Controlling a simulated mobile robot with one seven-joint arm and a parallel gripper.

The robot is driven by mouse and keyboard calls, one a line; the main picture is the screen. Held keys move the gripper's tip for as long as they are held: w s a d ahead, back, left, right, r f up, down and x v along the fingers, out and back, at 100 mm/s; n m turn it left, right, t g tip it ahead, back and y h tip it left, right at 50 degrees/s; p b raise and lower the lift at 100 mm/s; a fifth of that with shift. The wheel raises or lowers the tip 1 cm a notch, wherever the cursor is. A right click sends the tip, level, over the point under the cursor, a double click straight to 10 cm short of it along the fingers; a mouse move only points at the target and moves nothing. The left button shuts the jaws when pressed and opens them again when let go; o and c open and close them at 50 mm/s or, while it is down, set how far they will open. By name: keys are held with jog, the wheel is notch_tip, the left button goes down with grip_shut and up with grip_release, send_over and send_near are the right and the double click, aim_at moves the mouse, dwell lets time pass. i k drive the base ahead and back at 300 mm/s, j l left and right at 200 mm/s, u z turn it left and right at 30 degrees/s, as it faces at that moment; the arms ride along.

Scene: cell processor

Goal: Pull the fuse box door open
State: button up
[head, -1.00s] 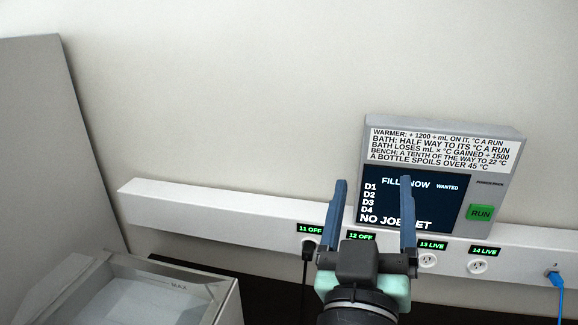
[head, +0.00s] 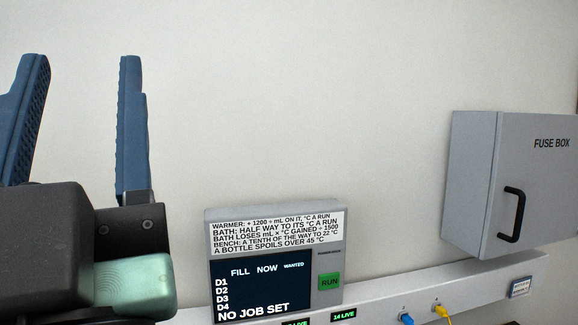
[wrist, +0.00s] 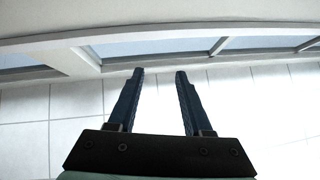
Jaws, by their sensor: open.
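The fuse box (head: 475,180) is a grey cabinet on the wall at the right of the head view. Its door (head: 545,180) faces front, is labelled FUSE BOX and looks shut. A black bar handle (head: 511,214) stands upright near the door's left edge. My gripper (head: 82,70) is large and near at the left of the head view, fingers pointing up, open and empty, well apart from the fuse box. In the wrist view my open gripper (wrist: 159,72) has nothing between its fingers, and the fuse box does not show there.
A control panel (head: 275,264) with a screen and a green RUN button stands against the wall, between my gripper and the fuse box. A white socket rail (head: 480,284) with blue and yellow plugs runs below. The wrist view shows a tiled floor (wrist: 80,105) and window frames.

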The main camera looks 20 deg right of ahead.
aim_at(533, 200)
jog(key=l+z, duration=0.1)
jog(key=z, duration=1.4)
jog(key=i+l+z, duration=0.15)
jog(key=z, duration=0.25)
jog(key=i+z, duration=0.2)
jog(key=i, duration=0.6)
